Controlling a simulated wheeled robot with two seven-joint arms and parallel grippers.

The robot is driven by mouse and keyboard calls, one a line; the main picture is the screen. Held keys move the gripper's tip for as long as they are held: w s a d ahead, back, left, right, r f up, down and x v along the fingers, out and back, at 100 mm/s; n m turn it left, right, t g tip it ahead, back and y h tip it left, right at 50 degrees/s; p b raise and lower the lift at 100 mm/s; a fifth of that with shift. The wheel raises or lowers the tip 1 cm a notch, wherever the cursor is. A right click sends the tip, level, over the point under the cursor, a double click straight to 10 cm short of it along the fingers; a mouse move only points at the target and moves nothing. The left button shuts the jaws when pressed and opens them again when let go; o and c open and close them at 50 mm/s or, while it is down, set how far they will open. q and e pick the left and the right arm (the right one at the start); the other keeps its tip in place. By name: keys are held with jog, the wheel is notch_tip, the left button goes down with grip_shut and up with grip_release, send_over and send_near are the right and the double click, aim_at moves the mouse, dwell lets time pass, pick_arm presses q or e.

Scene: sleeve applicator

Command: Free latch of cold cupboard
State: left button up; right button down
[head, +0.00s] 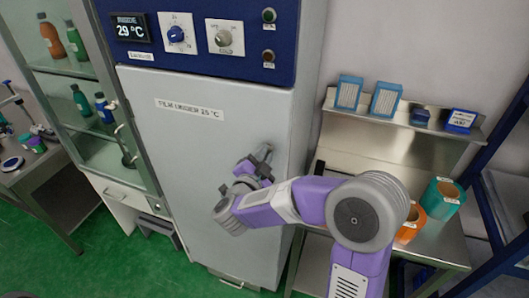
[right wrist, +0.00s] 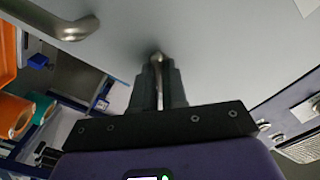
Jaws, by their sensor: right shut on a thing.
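The cold cupboard (head: 205,150) is a tall grey cabinet with a blue control panel; its door looks closed. Its metal latch (head: 267,150) is on the right side of the door, partly hidden by my right gripper (head: 258,165). In the right wrist view the gripper (right wrist: 159,85) has its two dark fingers shut on a slim metal part of the latch (right wrist: 158,58), close to the door face (right wrist: 215,45). A curved metal handle piece (right wrist: 65,25) shows at upper left there. My left gripper is not in view.
Right of the cupboard is a steel bench with a shelf (head: 400,122) holding several blue boxes (head: 385,98). A glass cabinet with bottles (head: 80,100) stands left. Green floor (head: 110,255) is clear in front.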

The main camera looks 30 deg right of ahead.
jog(key=n+p, duration=0.2)
jog(key=n, duration=0.2)
jog(key=shift+r+n+p, duration=0.15)
jog(key=shift+n+p, duration=0.15)
jog(key=shift+p, duration=0.05)
jog(key=shift+n+p, duration=1.4)
jog(key=shift+n, duration=0.6)
jog(key=shift+n, duration=0.3)
jog(key=c, duration=1.2)
grip_release()
jog(key=shift+o, duration=0.2)
jog(key=shift+a, duration=0.1)
jog(key=v, duration=0.7)
jog(key=shift+s+b, duration=0.25)
jog(key=shift+b, duration=0.1)
jog(key=shift+a, duration=0.1)
